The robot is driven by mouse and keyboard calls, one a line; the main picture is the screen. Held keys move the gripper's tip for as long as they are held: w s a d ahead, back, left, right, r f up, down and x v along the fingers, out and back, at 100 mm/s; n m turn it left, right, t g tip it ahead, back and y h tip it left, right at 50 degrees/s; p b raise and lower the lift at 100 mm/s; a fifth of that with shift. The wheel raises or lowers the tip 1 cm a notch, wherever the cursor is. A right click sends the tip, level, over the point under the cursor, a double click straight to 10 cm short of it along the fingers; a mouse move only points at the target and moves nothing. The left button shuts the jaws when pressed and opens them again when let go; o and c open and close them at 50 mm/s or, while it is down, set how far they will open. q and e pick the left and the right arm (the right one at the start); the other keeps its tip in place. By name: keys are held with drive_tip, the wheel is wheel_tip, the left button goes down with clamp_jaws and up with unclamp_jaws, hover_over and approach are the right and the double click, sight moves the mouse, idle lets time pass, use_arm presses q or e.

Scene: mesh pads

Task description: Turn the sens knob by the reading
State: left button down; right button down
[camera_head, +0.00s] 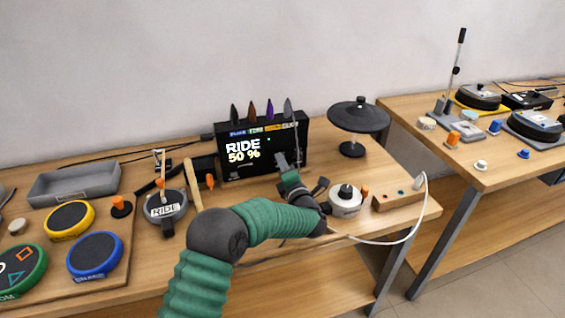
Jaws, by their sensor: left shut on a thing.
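The black module box (222,158) stands upright at the back of the table. Its screen (245,151) reads "RIDE 50 %" below a row of coloured labels. My left gripper (291,160) is at the right part of the module's front face, its fingers shut on what appears to be the sens knob. The fingers cover the knob, so its pointer cannot be read. My right gripper is not in view.
A grey pad labelled RIDE (165,210) lies left of my arm. A black cymbal (358,117) stands right of the module. A white round piece (345,203) and a wooden block (398,196) with a white cable lie at the right front. Coloured pads lie far left.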

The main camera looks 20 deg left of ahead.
use_arm(q)
drive_tip(key=m+p, duration=0.1)
drive_tip(key=m, duration=0.3)
drive_tip(key=shift+d+f, duration=0.1)
drive_tip(key=shift+d, duration=0.05)
drive_tip(key=shift+f+m+p, duration=0.15)
drive_tip(key=shift+m+p, duration=0.4)
drive_tip(key=shift+m, duration=0.25)
drive_tip(key=shift+f, duration=0.1)
drive_tip(key=c, duration=1.2)
unclamp_jaws()
drive_tip(key=shift+o, duration=0.2)
drive_tip(key=shift+r, duration=0.2)
drive_tip(key=shift+s+d, duration=0.15)
drive_tip(key=shift+s, duration=0.1)
drive_tip(key=p+v, duration=0.1)
drive_tip(key=v, duration=1.5)
drive_tip(key=shift+d, duration=0.15)
